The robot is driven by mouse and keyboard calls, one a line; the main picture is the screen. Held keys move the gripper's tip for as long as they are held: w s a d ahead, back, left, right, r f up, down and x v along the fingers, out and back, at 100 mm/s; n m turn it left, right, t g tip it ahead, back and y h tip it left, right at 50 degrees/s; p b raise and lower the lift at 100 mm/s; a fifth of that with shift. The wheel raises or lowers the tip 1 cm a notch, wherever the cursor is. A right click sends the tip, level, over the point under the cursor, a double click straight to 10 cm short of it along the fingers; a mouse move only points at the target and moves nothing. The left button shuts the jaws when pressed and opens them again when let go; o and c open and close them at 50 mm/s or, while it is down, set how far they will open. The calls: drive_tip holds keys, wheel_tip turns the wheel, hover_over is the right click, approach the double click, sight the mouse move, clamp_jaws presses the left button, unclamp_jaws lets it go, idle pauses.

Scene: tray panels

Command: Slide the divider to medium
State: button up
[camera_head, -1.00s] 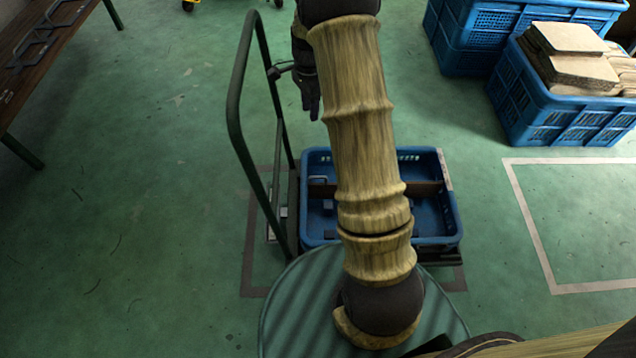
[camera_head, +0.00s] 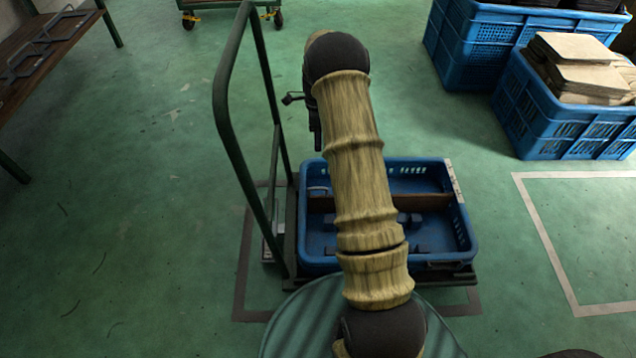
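A blue tray (camera_head: 466,232) sits on a low trolley in the middle of the view, partly behind my arm. A brown divider (camera_head: 425,201) runs across the tray from left to right, nearer its far wall; my arm covers its middle. A pale strip with marks (camera_head: 452,180) is on the tray's right rim near the divider's end; its marks are too small to read. Dark blocks lie on the tray floor in front of the divider. My gripper (camera_head: 317,140) hangs beyond the tray's far left corner, apart from the divider. Its fingers are too small and overlapped to judge.
The trolley's dark green handle (camera_head: 226,105) rises left of the tray, close to my gripper. Blue crates (camera_head: 565,120) stand at the upper right, one holding cardboard. A brown bench (camera_head: 62,45) is at the upper left. Open green floor lies left of the trolley.

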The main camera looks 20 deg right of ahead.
drive_tip(key=s+f+b, duration=0.1)
drive_tip(key=f+b, duration=0.1)
drive_tip(key=f, duration=0.3)
drive_tip(key=s+a+f+b, duration=0.1)
drive_tip(key=f+b, duration=0.1)
drive_tip(key=f, duration=0.4)
drive_tip(key=s+f+b, duration=0.1)
drive_tip(key=f+b, duration=0.2)
drive_tip(key=f, duration=0.2)
drive_tip(key=shift+a+f, duration=0.15)
drive_tip(key=shift+f, duration=0.2)
drive_tip(key=shift+c, duration=0.4)
clamp_jaws()
